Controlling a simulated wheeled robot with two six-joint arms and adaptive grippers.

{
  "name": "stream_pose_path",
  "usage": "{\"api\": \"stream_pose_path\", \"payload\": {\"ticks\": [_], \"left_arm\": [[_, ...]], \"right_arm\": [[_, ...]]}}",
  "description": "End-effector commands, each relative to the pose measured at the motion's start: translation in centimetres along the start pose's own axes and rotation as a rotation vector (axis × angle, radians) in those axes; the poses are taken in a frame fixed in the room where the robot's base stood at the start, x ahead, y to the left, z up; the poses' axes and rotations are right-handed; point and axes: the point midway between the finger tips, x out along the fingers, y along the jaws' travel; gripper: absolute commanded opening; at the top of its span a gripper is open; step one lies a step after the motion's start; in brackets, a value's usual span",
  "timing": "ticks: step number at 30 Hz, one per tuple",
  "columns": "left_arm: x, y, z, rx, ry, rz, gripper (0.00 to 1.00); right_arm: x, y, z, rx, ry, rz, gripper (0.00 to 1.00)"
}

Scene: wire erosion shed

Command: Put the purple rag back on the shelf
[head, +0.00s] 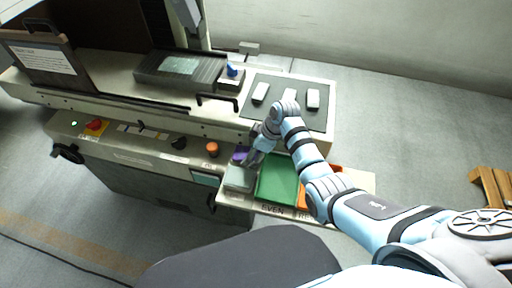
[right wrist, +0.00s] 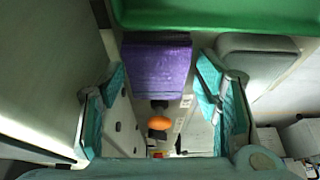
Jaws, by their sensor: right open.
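The purple rag (head: 239,154) lies on the ledge at the machine's front, left of the green tray (head: 278,178) and behind a pale grey-green box (head: 238,178). My right gripper (head: 251,158) is just beside and above the rag and partly hides it. In the right wrist view the rag (right wrist: 157,68) shows flat and folded between the two open teal-padded fingers (right wrist: 162,88). The fingers hold nothing, and I cannot tell how far above the rag they are. My left gripper is not in view.
The box also shows right of the rag in the right wrist view (right wrist: 258,65). An orange knob (head: 212,148) stands left of the rag. A dark mat (head: 288,100) with pale blocks lies behind. An orange tray (head: 303,196) is right of the green one.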

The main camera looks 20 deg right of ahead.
Motion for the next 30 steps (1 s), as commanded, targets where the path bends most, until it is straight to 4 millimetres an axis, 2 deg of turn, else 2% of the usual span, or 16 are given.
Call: {"api": "stream_pose_path", "payload": {"ticks": [5,15,18,30], "left_arm": [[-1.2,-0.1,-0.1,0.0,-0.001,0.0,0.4],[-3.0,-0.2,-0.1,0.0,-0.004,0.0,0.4],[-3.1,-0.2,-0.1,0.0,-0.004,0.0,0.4],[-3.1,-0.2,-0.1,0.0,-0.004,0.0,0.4]], "right_arm": [[-2.6,0.1,-0.1,-0.001,0.001,0.003,0.58],[-10.1,0.1,-0.1,0.0,0.001,0.004,0.58],[-11.4,0.1,-0.1,-0.001,0.0,0.002,0.58],[-11.9,0.0,0.0,0.0,0.0,0.0,0.58]]}}
